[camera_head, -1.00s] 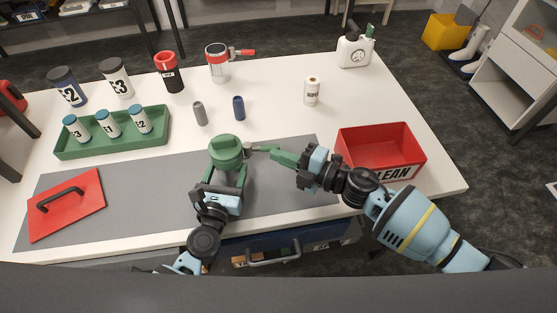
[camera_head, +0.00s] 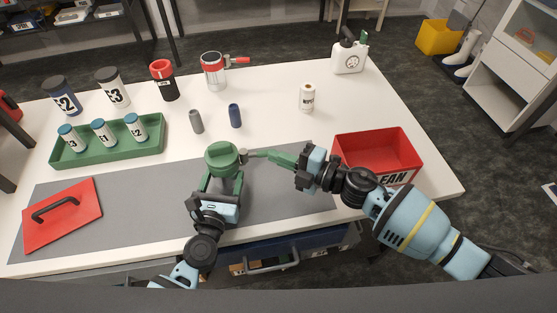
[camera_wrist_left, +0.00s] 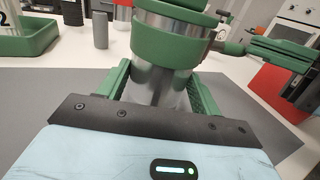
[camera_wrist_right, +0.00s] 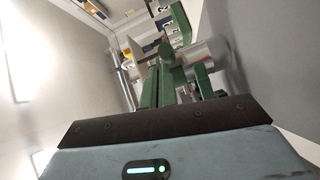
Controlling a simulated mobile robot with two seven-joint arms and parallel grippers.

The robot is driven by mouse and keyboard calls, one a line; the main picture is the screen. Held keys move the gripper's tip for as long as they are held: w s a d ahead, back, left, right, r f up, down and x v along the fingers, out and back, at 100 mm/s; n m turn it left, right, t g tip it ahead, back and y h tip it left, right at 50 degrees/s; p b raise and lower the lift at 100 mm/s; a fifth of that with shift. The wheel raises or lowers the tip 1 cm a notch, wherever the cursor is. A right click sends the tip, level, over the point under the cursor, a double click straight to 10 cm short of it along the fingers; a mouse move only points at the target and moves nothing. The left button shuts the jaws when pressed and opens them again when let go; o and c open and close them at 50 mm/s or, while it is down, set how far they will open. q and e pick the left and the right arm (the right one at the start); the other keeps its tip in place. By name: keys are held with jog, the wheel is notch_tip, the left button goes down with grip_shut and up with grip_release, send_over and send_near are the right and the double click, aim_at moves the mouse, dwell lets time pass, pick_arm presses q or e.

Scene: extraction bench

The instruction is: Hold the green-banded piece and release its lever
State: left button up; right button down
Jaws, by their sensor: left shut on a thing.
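The green-banded piece (camera_head: 222,157) is a metal can with a green band and green top, upright over the grey mat. My left gripper (camera_head: 222,180) is shut around its body; the left wrist view shows the metal body (camera_wrist_left: 160,88) between its green fingers. The lever (camera_head: 252,154) sticks out to the right from the band. My right gripper (camera_head: 277,158) is at the lever's outer end, coming from the right. In the right wrist view its green fingers stand apart, with the lever (camera_wrist_right: 168,72) seemingly between them. Contact with the lever cannot be told.
A red bin (camera_head: 345,168) stands right of the right gripper. A red plate with a black handle (camera_head: 62,215) lies on the mat (camera_head: 140,215) at left. A green tray (camera_head: 100,156) holds small jars. Grey (camera_head: 196,122) and blue (camera_head: 235,116) cylinders stand behind the piece.

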notch_tip(320, 180, up, 9)
jog(key=shift+s, duration=0.15)
jog(key=shift+a, duration=0.1)
dwell(0.4)
pick_arm(q)
jog(key=o, duration=1.2)
jog(key=s, duration=0.4)
jog(key=s+a, duration=0.1)
jog(key=s, duration=0.7)
jog(key=shift+a, duration=0.3)
